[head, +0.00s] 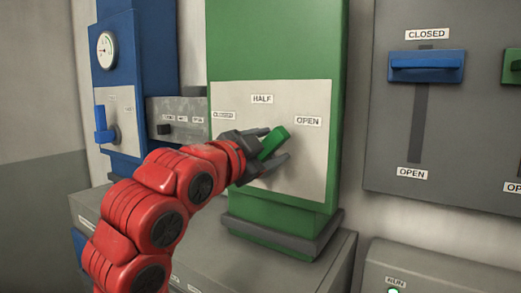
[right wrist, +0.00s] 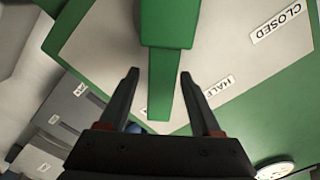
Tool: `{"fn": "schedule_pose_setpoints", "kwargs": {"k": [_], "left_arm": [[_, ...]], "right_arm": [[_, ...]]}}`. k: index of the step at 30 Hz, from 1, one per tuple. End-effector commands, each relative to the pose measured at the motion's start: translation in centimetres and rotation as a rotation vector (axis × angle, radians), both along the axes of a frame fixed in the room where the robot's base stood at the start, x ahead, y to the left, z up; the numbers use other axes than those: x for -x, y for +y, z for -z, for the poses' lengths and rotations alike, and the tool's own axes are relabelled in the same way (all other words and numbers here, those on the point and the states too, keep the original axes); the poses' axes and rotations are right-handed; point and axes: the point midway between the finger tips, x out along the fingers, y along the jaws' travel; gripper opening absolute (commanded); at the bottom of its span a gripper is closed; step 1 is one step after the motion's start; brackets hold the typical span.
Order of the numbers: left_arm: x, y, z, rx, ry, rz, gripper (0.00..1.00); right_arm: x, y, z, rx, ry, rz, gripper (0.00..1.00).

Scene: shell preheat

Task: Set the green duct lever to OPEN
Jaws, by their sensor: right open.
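The green duct lever (head: 274,142) is on the pale plate (head: 310,165) of the green duct in the head view. It tilts up and right, toward the side between the HALF label (head: 262,99) and the OPEN label (head: 308,121); its exact setting is unclear. My right gripper (head: 263,151) is at the lever, its fingers on either side of it. In the right wrist view the lever (right wrist: 161,85) runs down between the open fingers (right wrist: 159,74), with gaps showing on both sides. The lever's pivot is hidden in the head view. My left gripper is not in view.
A blue duct with a gauge (head: 106,50) and a blue lever (head: 103,125) stands at the left. A grey panel at the right carries a blue slider handle (head: 427,67) at CLOSED. A grey cabinet (head: 330,262) lies below the green duct.

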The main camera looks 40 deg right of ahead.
Motion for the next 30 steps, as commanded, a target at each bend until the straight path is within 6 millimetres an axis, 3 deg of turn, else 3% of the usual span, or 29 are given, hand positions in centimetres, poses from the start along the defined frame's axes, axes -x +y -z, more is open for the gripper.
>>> {"fn": "schedule_pose_setpoints", "kwargs": {"k": [5, 15, 21, 30], "left_arm": [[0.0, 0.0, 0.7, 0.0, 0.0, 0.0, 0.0], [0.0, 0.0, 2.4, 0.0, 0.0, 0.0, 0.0], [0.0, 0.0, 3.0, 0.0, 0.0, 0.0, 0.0], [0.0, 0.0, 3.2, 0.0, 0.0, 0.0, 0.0]], "right_arm": [[0.6, 1.9, 0.2, -0.001, -0.001, -0.005, 0.65], [3.9, 10.0, 0.3, -0.001, 0.0, -0.01, 0.65], [5.6, 13.9, 0.2, 0.002, 0.004, -0.004, 0.65], [6.7, 16.0, 0.0, -0.001, -0.002, 0.0, 0.65]]}}
